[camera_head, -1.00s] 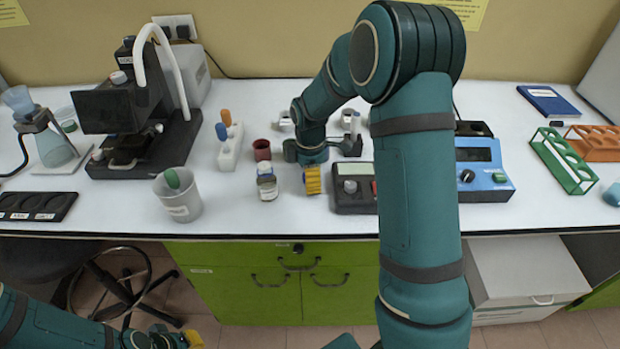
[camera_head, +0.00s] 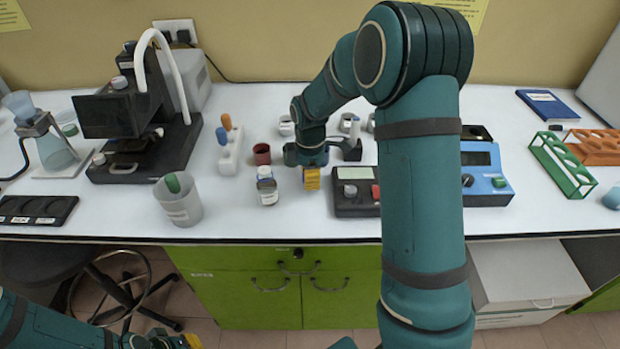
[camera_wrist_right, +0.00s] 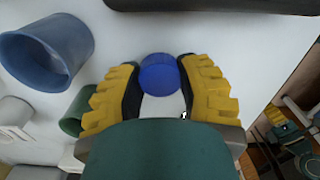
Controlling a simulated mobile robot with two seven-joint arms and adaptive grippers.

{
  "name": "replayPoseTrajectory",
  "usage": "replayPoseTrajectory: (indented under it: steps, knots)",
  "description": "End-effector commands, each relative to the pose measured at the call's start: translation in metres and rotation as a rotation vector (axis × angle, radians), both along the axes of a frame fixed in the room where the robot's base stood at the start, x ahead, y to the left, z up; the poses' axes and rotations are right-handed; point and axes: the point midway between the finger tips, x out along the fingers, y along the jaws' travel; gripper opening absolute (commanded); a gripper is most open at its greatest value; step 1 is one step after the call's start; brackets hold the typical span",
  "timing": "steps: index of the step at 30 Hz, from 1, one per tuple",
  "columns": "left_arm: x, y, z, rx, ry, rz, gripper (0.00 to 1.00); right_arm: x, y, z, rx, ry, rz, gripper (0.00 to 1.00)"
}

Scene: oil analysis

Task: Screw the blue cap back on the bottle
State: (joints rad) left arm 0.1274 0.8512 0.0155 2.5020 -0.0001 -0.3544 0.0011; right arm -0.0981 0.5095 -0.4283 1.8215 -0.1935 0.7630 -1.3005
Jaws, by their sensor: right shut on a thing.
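The small glass bottle (camera_head: 268,192) with a pale label stands upright on the white bench in the head view. Its dark top is too small to read clearly. My right gripper (camera_head: 312,180) points down just to the right of the bottle, apart from it. In the right wrist view the blue cap (camera_wrist_right: 158,75) sits between the yellow-and-black fingertips of this gripper (camera_wrist_right: 160,88), which is shut on it. My left gripper (camera_head: 188,341) shows only partly at the bottom edge of the head view, below the bench, and its opening cannot be made out.
A dark red cup (camera_head: 262,153) stands behind the bottle and a grey beaker (camera_head: 181,202) to its left. A white holder (camera_head: 230,152) stands behind. A black device (camera_head: 352,200) is close on the gripper's right. The bench front before the bottle is clear.

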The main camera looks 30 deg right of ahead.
Motion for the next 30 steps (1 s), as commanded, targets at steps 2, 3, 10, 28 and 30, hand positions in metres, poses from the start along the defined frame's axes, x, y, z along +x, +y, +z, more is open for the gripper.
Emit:
replayPoseTrajectory:
  steps: [2,3,10,28,30]
  knots:
    - [-0.001,0.000,0.006,0.000,0.002,-0.001,0.00,0.001,0.000,0.018,0.001,-0.005,0.000,0.24]
    - [-0.001,0.000,0.008,0.000,0.003,-0.001,0.00,0.001,0.000,0.026,0.001,-0.005,0.000,0.24]
    - [-0.003,-0.001,0.019,-0.002,0.008,-0.002,0.00,0.001,0.000,0.068,0.001,-0.004,0.000,0.24]
    - [-0.004,-0.001,0.022,-0.002,0.011,-0.002,0.23,0.000,0.000,0.086,0.000,0.000,0.000,0.24]
    - [-0.004,0.000,0.022,0.000,0.017,0.008,0.47,0.002,0.002,0.086,0.000,0.000,0.005,0.24]
